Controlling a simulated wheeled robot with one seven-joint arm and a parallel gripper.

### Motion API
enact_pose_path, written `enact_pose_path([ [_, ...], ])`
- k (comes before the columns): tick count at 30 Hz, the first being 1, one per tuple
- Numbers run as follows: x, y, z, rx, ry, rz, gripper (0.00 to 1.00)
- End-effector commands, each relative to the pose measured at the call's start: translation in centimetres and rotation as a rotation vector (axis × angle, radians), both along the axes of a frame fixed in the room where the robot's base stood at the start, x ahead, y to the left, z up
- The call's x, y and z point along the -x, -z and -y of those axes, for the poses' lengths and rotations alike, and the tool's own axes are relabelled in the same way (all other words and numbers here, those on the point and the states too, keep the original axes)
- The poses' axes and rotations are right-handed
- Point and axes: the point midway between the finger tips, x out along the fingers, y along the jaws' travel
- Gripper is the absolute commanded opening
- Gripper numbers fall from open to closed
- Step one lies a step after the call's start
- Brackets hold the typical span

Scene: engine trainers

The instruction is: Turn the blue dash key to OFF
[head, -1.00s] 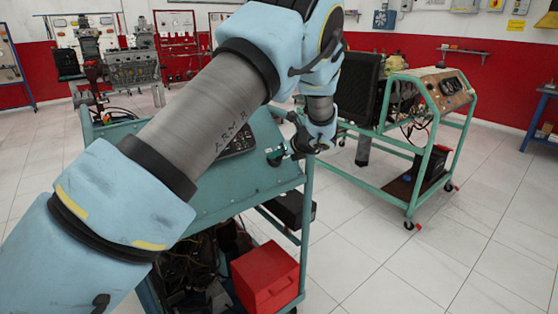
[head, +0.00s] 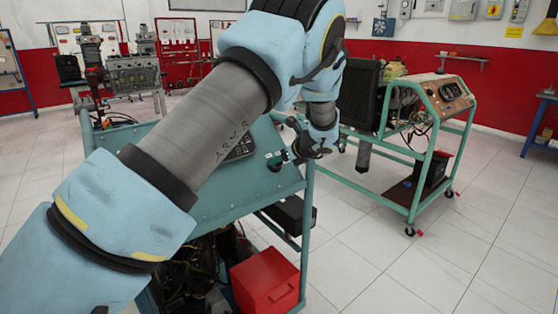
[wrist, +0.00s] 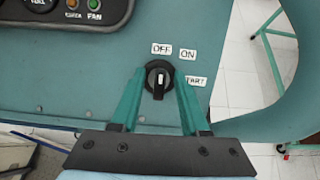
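The dash key (wrist: 159,78) shows in the wrist view as a round black rotary knob with a white pointer line, on the blue-green dash panel (wrist: 60,75). The pointer stands nearly straight up, roughly towards the OFF label (wrist: 161,48). The ON label (wrist: 187,54) is to its upper right, and the START label (wrist: 196,81), partly covered, is at its right. My gripper (wrist: 160,72) is open, its two teal fingers on either side of the knob. I cannot tell whether they touch it. In the head view my gripper (head: 280,158) is at the panel's right side; the knob is not clear there.
A gauge cluster with lamps (wrist: 75,8) is at the upper left of the wrist view. A red box (head: 265,282) sits low in the panel's stand. A second engine trainer (head: 410,140) stands to the right. Open tiled floor (head: 480,260) lies at the right front.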

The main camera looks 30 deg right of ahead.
Motion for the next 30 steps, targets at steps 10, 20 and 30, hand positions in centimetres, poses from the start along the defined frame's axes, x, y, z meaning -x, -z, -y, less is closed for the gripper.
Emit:
enact_pose_path([
  [10,1.5,-1.1,0.4,0.001,0.002,0.002,0.45],
  [20,6.6,-4.7,1.3,0.002,0.001,0.000,0.45],
  [30,8.6,-6.3,1.7,0.000,0.000,0.000,0.45],
])
